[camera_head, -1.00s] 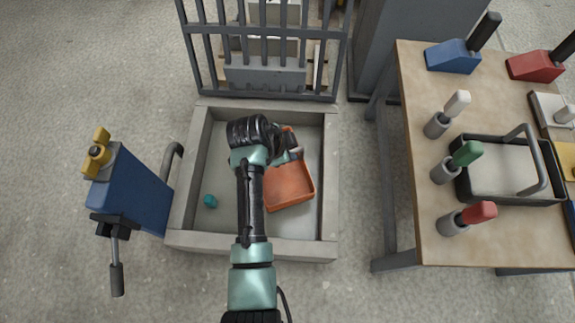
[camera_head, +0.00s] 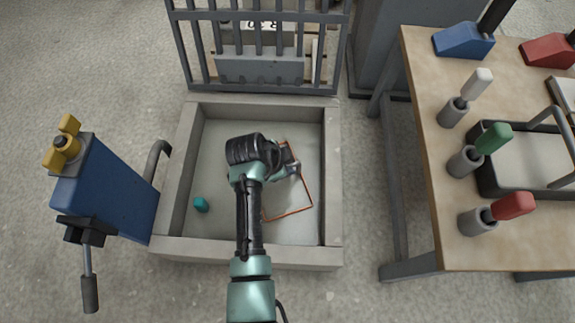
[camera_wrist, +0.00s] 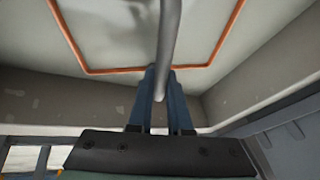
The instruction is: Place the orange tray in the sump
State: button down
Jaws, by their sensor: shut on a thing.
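The sump (camera_head: 333,185) is a grey square basin with thick walls, in the middle of the head view. The orange tray (camera_head: 309,190) lies tilted in plan inside it, right of centre. Only its thin orange rim shows, and the area within looks the same grey as the sump floor. The rim also shows in the wrist view (camera_wrist: 115,71). My gripper (camera_head: 293,168) is low inside the sump over the tray. In the wrist view its blue fingers (camera_wrist: 160,88) are shut on the tray's grey bar handle (camera_wrist: 169,45). My arm hides the tray's left part.
A small teal piece (camera_head: 201,204) lies on the sump floor at the left. A blue panel (camera_head: 105,195) with a yellow knob stands left of the sump. A dark grate (camera_head: 262,90) rises behind it. A wooden bench (camera_head: 420,80) with tools and a black tray stands right.

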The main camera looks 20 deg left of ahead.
jog(key=shift+f, duration=0.1)
jog(key=c, duration=0.8)
grip_release()
jog(key=shift+c, duration=0.2)
jog(key=p+v, duration=0.9)
jog(key=v, duration=0.3)
